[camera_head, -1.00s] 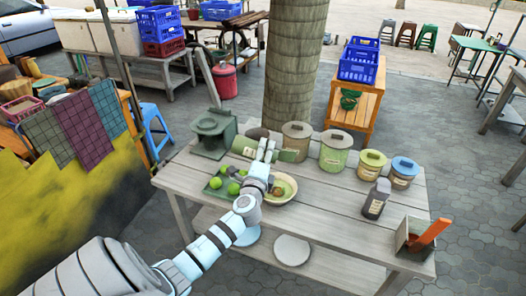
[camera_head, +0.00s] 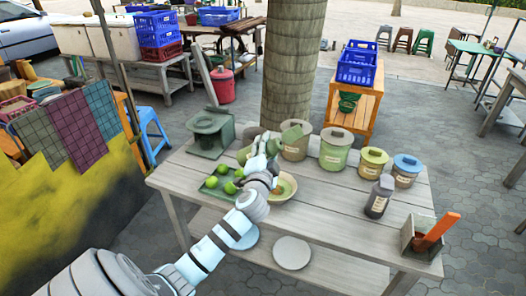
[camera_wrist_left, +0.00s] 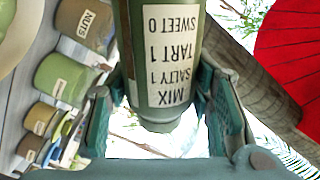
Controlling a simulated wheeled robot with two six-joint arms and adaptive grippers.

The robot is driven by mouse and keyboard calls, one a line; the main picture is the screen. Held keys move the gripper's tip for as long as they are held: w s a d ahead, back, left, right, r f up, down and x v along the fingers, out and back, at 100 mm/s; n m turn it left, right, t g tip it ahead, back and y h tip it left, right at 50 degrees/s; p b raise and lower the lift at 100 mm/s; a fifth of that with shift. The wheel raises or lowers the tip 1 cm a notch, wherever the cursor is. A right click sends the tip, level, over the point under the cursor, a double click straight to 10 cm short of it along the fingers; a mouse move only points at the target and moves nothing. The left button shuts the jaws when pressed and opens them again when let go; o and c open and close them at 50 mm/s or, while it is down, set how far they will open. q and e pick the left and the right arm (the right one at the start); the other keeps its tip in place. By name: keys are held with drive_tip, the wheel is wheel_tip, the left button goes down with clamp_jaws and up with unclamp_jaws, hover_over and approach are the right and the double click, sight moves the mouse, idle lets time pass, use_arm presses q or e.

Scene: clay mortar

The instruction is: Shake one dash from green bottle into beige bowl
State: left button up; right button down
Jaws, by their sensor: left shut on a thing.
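In the left wrist view the bottle (camera_wrist_left: 160,45) sits between the two fingers (camera_wrist_left: 160,108), with a white label reading MIX, SALTY 1, TART 1, SWEET 0. The beige bowl (camera_head: 292,188) stands on the table below and in front of the bottle, partly hidden by my left arm. My right gripper is not in view.
A green tray (camera_head: 212,193) with green fruit lies left of the bowl. A grey-green stove-like block (camera_head: 208,135) stands behind it. Lidded jars (camera_head: 334,150) line the back right. A dark bottle (camera_head: 379,198) and an orange-handled box (camera_head: 421,238) stand right. The table's front middle is clear.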

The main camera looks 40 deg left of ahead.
use_arm(q)
drive_tip(key=shift+r+p, duration=0.4)
drive_tip(key=shift+p, duration=0.8)
drive_tip(key=shift+d+r, duration=0.1)
drive_tip(key=shift+d, duration=0.05)
drive_tip(key=r+n+p, duration=0.1)
drive_tip(key=r+n, duration=0.1)
drive_tip(key=w+d+r+n+p, duration=0.1)
drive_tip(key=r+n, duration=0.1)
drive_tip(key=r, duration=0.1)
drive_tip(key=d+r+n+p, duration=0.1)
drive_tip(key=r+n, duration=0.1)
drive_tip(key=r, duration=0.1)
drive_tip(key=shift+w+p, duration=0.15)
drive_tip(key=shift+p, duration=0.25)
wheel_tip(320, 180, up, 4)
drive_tip(key=n, duration=0.4)
drive_tip(key=shift+n, duration=0.3)
drive_tip(key=shift+r+n, duration=0.3)
drive_tip(key=shift+n, duration=0.1)
drive_tip(key=shift+d, duration=0.15)
